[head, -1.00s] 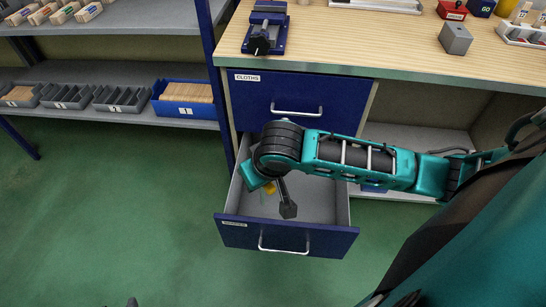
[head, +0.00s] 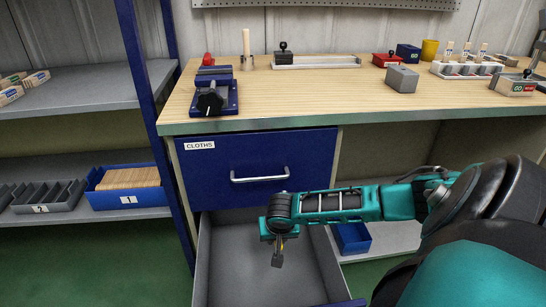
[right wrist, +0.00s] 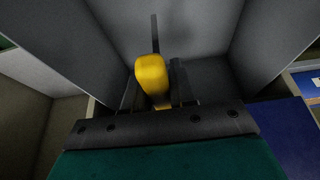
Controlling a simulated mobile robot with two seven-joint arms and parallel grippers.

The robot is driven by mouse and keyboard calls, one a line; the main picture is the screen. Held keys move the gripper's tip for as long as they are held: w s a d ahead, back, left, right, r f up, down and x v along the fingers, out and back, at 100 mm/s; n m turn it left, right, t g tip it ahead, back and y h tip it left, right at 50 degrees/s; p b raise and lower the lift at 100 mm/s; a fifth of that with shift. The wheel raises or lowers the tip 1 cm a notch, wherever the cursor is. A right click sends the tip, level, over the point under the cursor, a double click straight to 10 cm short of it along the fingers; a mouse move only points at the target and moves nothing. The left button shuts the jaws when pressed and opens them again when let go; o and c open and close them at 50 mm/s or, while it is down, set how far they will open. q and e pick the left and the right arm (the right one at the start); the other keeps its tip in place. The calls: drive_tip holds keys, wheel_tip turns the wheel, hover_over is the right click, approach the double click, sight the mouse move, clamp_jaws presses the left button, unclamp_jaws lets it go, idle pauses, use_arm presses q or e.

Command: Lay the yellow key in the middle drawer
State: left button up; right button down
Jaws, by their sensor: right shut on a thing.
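The yellow key (right wrist: 152,76) is between the fingers of my right gripper (right wrist: 158,92) in the right wrist view. Its rounded yellow head is at the fingers and a thin dark shaft points away. The right wrist view shows grey drawer walls (right wrist: 205,25) around the key. Whether the key touches the bottom cannot be told. My left gripper is not in view.
The wooden bench top (head: 300,98) above carries a blue vise (head: 212,92), a grey block (head: 402,79) and a rack (head: 466,69). A blue bin (head: 352,238) stands on the shelf right of the drawer. A shelf unit's blue post (head: 150,120) stands close on the left.

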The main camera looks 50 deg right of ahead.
wheel_tip(320, 180, down, 15)
drive_tip(key=b, duration=0.6)
drive_tip(key=shift+f, duration=0.2)
drive_tip(key=c, duration=0.9)
unclamp_jaws()
drive_tip(key=shift+r, duration=0.1)
